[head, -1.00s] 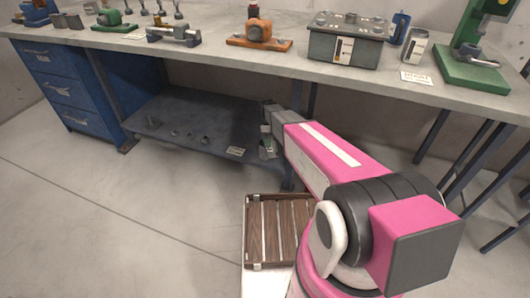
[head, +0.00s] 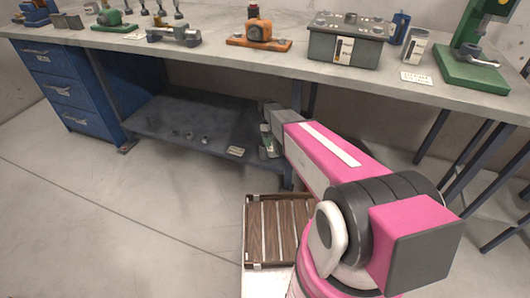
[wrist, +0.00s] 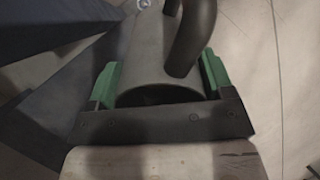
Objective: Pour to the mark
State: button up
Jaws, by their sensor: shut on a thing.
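My gripper (head: 268,147) is low in front of the bench, near the right end of the lower shelf. In the wrist view its green fingers (wrist: 160,82) are on both sides of a grey round vessel (wrist: 147,58) with a thick, dark curved handle (wrist: 194,35). The gripper is shut on this vessel. Its near end looks dark, and I cannot see any contents. In the head view the held vessel is small and mostly hidden by the gripper. I cannot make out a fill mark.
A dark lower shelf (head: 165,117) holds several small parts and a label. The benchtop (head: 215,58) carries a grey box (head: 347,47), a grey can (head: 417,45), an orange device (head: 259,34) and a green press (head: 470,66). A slatted wooden crate (head: 249,236) stands below my arm. Floor at left is clear.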

jog(key=shift+w+r+g+h, duration=0.15)
jog(key=shift+r+g+h, duration=0.15)
jog(key=shift+r+g, duration=0.3)
dwell(1.3)
jog(key=shift+r, duration=0.1)
jog(key=shift+w+a+r+g+h, duration=0.15)
jog(key=shift+r+g+h, duration=0.1)
jog(key=shift+r+g, duration=0.3)
jog(key=shift+w+r+g+h, duration=0.1)
jog(key=shift+r+g+h, duration=0.2)
jog(key=shift+g, duration=0.35)
dwell(2.0)
